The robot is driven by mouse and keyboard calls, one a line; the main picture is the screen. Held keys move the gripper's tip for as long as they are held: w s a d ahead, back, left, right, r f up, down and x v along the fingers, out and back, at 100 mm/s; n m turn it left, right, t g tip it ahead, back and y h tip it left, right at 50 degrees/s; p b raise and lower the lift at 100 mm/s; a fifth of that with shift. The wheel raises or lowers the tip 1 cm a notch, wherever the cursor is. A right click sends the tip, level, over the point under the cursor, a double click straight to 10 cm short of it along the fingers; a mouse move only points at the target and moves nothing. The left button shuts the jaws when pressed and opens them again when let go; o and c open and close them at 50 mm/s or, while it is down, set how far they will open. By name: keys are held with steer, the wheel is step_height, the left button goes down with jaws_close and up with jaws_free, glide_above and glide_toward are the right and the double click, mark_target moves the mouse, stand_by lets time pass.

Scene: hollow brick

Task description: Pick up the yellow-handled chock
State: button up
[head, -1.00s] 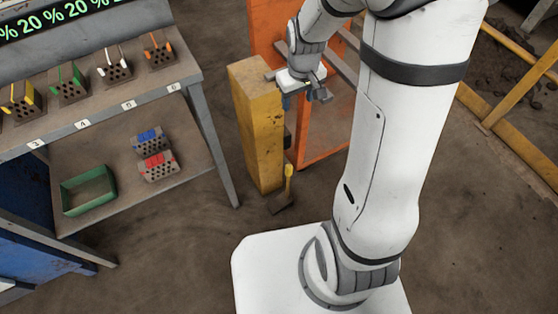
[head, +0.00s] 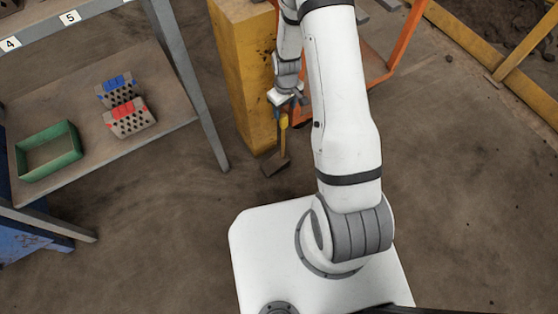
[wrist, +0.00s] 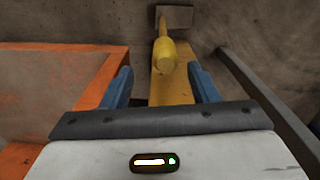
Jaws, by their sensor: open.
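The yellow-handled chock (head: 275,164) stands on the floor at the foot of the yellow post, its handle pointing up and its dark block on the ground. In the wrist view its yellow handle (wrist: 166,58) points toward me, with the block beyond it. My gripper (head: 284,108) is just above the handle's top in the head view. In the wrist view the open blue fingers (wrist: 161,82) stand to either side of the handle's line, with nothing held between them. The handle's end appears slightly beyond the fingertips; I cannot tell the exact gap.
The yellow post (head: 243,75) stands right beside the chock. An orange frame (head: 392,55) is behind my arm and shows close on the left in the wrist view. A shelf with a green tray (head: 48,150) and red and blue perforated blocks is at left.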

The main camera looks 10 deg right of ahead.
mark_target(283, 115)
steer(key=f, duration=0.1)
steer(key=f+b, duration=0.1)
steer(key=f, duration=0.1)
steer(key=f+b, duration=0.1)
steer(key=shift+s+a+f, duration=0.2)
steer(key=shift+a+f, duration=0.05)
steer(key=shift+f, duration=0.15)
steer(key=shift+r, duration=0.1)
jaws_close()
stand_by(0.9)
